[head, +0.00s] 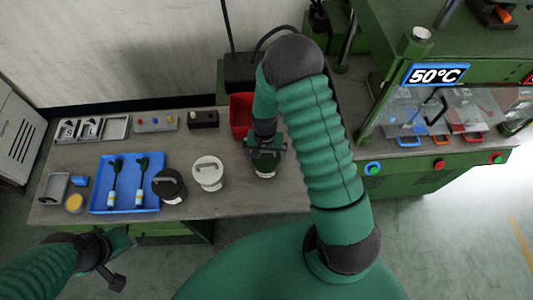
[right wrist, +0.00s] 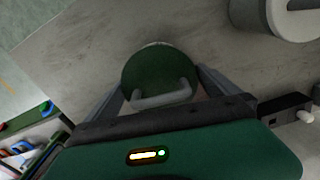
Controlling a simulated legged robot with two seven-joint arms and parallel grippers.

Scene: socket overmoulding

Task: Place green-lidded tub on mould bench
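The green-lidded tub (head: 264,174) stands on the grey bench (head: 235,208), mostly hidden beneath my right gripper in the head view. In the right wrist view its round green lid (right wrist: 158,72) and grey handle (right wrist: 162,98) show between the fingers. My right gripper (right wrist: 160,92) is open, one finger on each side of the lid; I cannot tell whether they touch it. My left gripper (head: 117,262) is open and empty in front of the bench's left part. I cannot tell which surface is called the mould bench.
A white-lidded tub (head: 208,175) and a black-lidded tub (head: 170,187) stand left of the green one. A blue tray (head: 148,203) holds two dark-green tools. A red bin (head: 240,112) is behind. A green press with a 50°C display (head: 436,75) stands right.

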